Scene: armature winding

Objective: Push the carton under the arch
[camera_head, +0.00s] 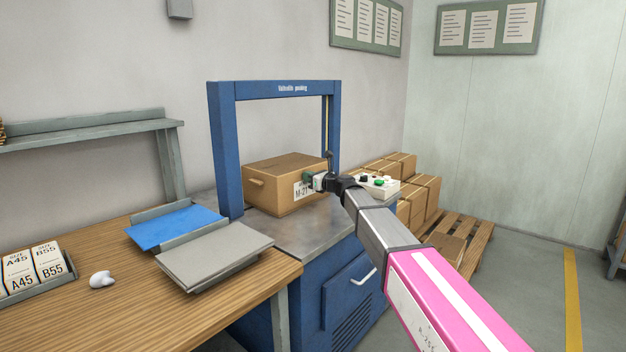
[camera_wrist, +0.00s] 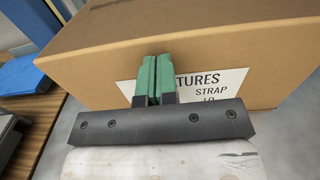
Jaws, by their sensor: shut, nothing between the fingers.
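The brown carton (camera_head: 277,178) sits on the metal top (camera_head: 290,232) of the blue strapping machine, at the blue arch (camera_head: 224,150). It looks to be partly within the arch opening. A white label is on its near face. In the wrist view the carton (camera_wrist: 220,50) fills most of the picture, with its label (camera_wrist: 215,86) partly hidden by my fingers. My gripper (camera_head: 308,177) is shut and empty, its green fingertips (camera_wrist: 155,78) at the carton's labelled face. They look to be touching it or very close; I cannot tell which.
A control box (camera_head: 378,184) with a green button stands just right of my gripper. Strapped cartons (camera_head: 420,190) are stacked on a pallet behind. The wooden bench (camera_head: 130,285) at left holds a blue pad (camera_head: 176,226), a grey pad (camera_head: 215,256) and label boxes (camera_head: 35,265).

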